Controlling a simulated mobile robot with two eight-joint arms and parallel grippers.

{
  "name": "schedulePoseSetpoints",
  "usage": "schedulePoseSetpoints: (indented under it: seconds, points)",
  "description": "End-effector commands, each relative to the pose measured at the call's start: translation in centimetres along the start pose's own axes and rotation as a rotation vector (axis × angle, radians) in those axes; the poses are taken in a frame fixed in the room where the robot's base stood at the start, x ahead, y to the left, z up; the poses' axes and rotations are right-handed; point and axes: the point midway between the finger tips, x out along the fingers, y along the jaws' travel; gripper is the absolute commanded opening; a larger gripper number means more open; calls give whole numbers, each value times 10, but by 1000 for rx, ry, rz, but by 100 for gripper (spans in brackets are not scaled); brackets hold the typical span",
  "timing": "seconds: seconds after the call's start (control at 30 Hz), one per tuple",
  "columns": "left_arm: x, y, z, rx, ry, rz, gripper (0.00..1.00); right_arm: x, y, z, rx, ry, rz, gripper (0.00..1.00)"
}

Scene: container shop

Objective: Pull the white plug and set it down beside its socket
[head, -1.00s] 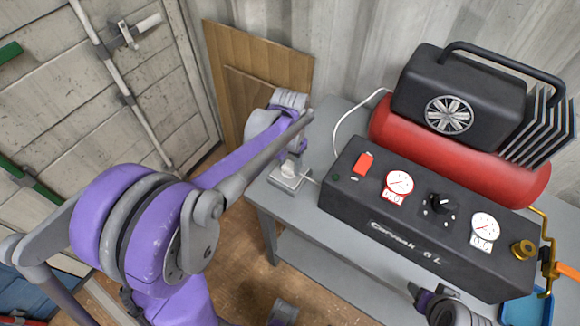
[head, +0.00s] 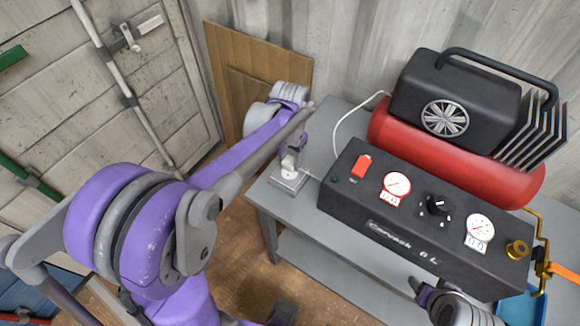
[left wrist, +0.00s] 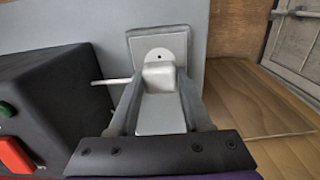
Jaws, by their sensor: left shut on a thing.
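The socket (head: 287,184) is a small grey box with a pale round face, on the left end of the grey bench. It also shows in the left wrist view (left wrist: 140,46), where one dark hole in its face is uncovered. My left gripper (head: 290,157) is above the socket, pointing down. In the left wrist view its fingers are shut on the white plug (left wrist: 160,112), which appears raised clear of the socket face. Part of the plug is hidden by the fingers. My right gripper (head: 430,295) is at the bottom right, and its jaws are unclear.
A black control box (head: 425,220) with gauges and a red switch stands just right of the socket. A red tank compressor (head: 460,155) is behind it. A white cord (head: 340,128) curves behind. Bare bench (head: 325,117) lies behind the socket.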

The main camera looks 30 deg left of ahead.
Motion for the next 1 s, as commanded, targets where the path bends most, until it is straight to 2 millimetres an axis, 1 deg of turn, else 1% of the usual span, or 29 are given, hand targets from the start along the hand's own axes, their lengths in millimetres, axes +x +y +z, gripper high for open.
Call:
schedulePoseSetpoints:
  seconds: [0.63,1.0]
  points:
    - [-27,0,0,0,0,0,0,-15,0,-15,0,12,0,60]
    - [-28,0,0,0,0,0,0,-16,0,-15,0,12,0,60]
